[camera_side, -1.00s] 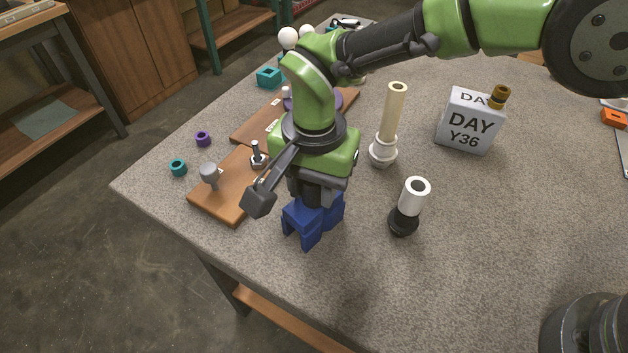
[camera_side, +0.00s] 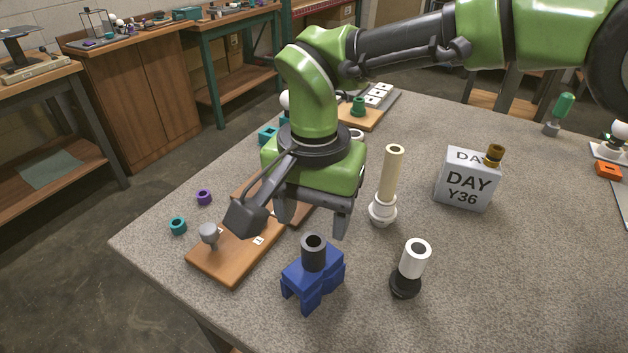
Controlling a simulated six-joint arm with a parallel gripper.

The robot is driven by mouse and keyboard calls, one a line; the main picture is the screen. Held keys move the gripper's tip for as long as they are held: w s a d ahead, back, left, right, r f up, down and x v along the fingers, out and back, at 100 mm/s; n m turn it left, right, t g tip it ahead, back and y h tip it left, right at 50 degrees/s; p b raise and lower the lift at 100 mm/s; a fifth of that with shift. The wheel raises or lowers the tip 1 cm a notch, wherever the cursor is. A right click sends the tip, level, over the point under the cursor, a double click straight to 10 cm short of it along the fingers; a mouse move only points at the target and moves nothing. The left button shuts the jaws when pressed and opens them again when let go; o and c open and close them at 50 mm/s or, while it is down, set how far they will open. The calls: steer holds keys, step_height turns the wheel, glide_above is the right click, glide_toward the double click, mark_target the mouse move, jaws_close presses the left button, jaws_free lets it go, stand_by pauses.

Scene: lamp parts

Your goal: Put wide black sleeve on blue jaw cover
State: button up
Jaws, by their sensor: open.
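The wide black sleeve (camera_side: 313,256) is a short, dark hollow cylinder. It stands upright on top of the blue jaw cover (camera_side: 301,284), with its open end up. The blue jaw cover is a blocky, notched piece resting on the table near its front edge. My gripper (camera_side: 315,215) is just above and behind the sleeve in the picture. Its two grey fingers are spread apart, point down, and hold nothing. The sleeve's lower end meets the cover's top; whether it sits inside a recess cannot be told.
A white tube on a black base (camera_side: 407,270) stands to the right. A cream tube on a white base (camera_side: 388,185) stands behind it. A wooden board (camera_side: 225,262) with a grey knob lies left. A grey DAY Y36 box (camera_side: 467,180) is further right. The right-front table is clear.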

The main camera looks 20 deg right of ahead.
mark_target(316, 239)
step_height(316, 239, up, 5)
steer(key=shift+r, duration=0.1)
steer(key=s+d+r+n+t+y, duration=0.2)
steer(key=s+d+r+t, duration=0.1)
steer(key=d+r, duration=1.25)
steer(key=s+d+f+n+t, duration=0.1)
steer(key=s+d+f+t, duration=0.2)
steer(key=s+d, duration=0.8)
steer(key=s+t, duration=0.1)
steer(key=s, duration=0.2)
steer(key=shift+d+f, duration=0.2)
steer(key=shift+f, duration=0.1)
